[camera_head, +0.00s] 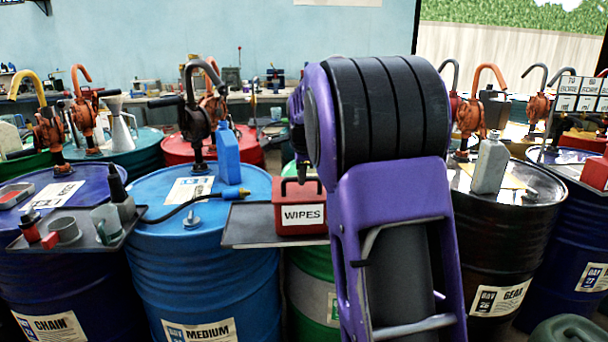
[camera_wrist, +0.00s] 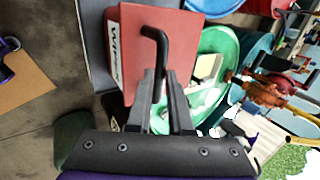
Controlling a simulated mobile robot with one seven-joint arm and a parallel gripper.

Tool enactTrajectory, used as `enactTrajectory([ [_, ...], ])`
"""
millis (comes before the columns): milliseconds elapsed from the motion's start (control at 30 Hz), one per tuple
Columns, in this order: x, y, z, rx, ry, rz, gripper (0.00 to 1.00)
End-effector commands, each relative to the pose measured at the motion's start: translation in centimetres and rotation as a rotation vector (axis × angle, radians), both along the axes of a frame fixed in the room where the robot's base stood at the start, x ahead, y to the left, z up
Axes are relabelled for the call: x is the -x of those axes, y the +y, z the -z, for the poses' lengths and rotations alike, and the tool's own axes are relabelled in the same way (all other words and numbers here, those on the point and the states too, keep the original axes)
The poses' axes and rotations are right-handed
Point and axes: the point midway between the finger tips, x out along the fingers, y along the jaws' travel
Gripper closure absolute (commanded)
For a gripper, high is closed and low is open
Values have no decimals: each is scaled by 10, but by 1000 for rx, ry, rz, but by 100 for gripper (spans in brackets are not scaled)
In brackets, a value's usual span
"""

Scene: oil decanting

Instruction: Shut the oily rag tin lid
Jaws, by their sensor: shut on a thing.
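The oily rag tin is a red box (camera_head: 284,222) with a white WIPES label, standing on a dark tray in the head view. Its black bar handle (camera_head: 286,184) stands over the top. In the wrist view, the red top (camera_wrist: 183,40) shows below my gripper, with the handle (camera_wrist: 150,33) between the fingers. My gripper (camera_wrist: 161,76) is shut on this handle. I see no clear gap under the lid, but my arm hides the tin's right side in the head view.
The dark tray (camera_head: 250,236) sits between the blue MEDIUM drum (camera_head: 205,270) and a green drum (camera_head: 309,268). Drums with hooked pumps stand around.

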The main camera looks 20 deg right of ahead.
Motion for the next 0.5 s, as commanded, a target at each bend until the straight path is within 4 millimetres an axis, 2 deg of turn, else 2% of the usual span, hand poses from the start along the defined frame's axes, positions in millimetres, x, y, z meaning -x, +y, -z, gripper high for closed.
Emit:
enactTrajectory([
  [33, 7, 3, 23, -12, 55, 0, 100],
  [500, 3, 4, 31, -15, 55, -1, 100],
])
